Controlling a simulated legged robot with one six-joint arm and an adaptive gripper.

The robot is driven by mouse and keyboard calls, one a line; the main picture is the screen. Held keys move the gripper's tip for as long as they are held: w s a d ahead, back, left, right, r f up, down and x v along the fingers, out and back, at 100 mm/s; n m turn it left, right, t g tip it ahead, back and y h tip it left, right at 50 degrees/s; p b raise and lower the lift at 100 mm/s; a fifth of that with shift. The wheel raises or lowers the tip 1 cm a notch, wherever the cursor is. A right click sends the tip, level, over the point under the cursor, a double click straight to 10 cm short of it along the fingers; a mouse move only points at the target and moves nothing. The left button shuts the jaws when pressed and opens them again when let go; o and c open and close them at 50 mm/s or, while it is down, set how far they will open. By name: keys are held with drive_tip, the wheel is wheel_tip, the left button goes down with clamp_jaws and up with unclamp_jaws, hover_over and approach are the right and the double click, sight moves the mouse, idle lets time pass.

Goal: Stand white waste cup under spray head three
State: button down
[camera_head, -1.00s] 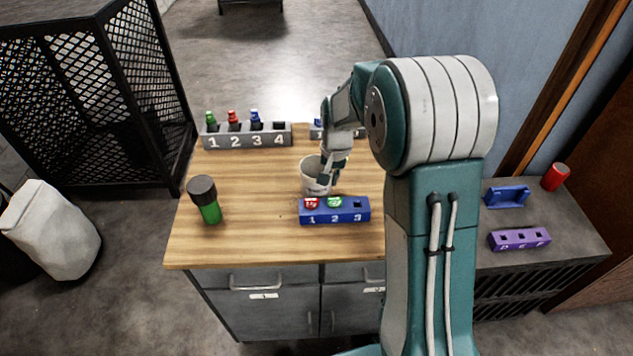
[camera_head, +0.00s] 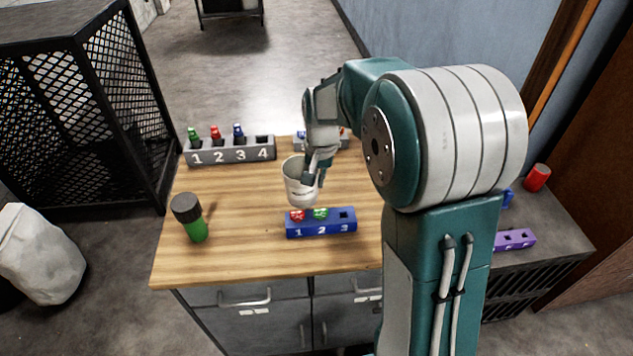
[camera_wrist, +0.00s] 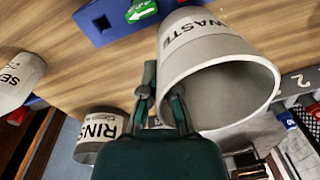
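The white waste cup (camera_head: 299,178), marked WASTE in the wrist view (camera_wrist: 203,52), is upright and appears lifted a little above the table, just behind the blue block. My gripper (camera_head: 313,178) is at the cup's right side. In the wrist view my gripper (camera_wrist: 162,100) has its fingers at the cup's rim and appears shut on its wall. The blue block (camera_head: 322,229), numbered 1 to 3, has a red piece at 1, a green piece at 2 and an empty square hole at 3. I cannot tell which thing is spray head three.
A grey rack (camera_head: 231,154) numbered 1 to 4 holds green, red and blue bottles. A cup marked RINS (camera_wrist: 101,128) and another white cup (camera_wrist: 20,75) show in the wrist view. My arm hides the table's right side.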

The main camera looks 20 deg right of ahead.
drive_tip(key=s+a+r, duration=0.3)
drive_tip(key=s+r, duration=0.4)
drive_tip(key=s, duration=0.4)
drive_tip(key=shift+s, duration=0.1)
